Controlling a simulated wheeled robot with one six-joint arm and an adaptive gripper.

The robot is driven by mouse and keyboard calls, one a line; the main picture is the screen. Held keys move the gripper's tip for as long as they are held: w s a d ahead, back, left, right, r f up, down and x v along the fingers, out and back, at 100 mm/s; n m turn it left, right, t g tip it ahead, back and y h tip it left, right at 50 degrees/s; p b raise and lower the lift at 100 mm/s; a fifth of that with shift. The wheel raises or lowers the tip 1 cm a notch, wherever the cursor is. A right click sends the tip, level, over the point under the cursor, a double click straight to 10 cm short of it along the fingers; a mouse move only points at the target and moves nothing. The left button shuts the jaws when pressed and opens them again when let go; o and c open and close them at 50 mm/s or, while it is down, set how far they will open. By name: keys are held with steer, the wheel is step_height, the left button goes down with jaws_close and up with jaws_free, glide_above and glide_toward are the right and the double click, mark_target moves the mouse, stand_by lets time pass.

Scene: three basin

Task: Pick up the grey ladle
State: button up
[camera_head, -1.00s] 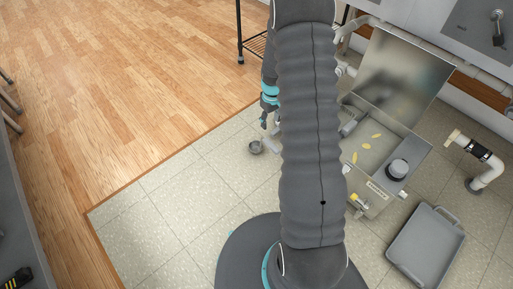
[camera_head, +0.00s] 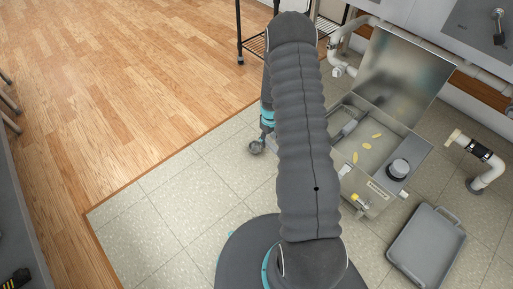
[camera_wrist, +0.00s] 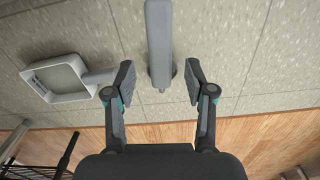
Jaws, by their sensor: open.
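The grey ladle (camera_head: 256,147) lies on the tile floor in the head view, its small round bowl showing left of my arm. In the wrist view a long grey bar (camera_wrist: 158,40), which looks like its handle, comes down from the top edge into the gap between the fingertips. My gripper (camera_wrist: 158,82) is open, with one finger on each side of the bar's lower end and a gap on both sides. In the head view my arm hides most of the gripper and the ladle's right part.
A square grey frame with a short handle (camera_wrist: 58,78) lies left of the fingers in the wrist view. An open metal box (camera_head: 370,150) with yellow pieces stands right of my arm. A grey tray (camera_head: 425,246) and a white pipe (camera_head: 488,172) are further right.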

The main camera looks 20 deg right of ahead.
mark_target(269, 142)
steer(key=shift+f, duration=1.55)
jaws_close()
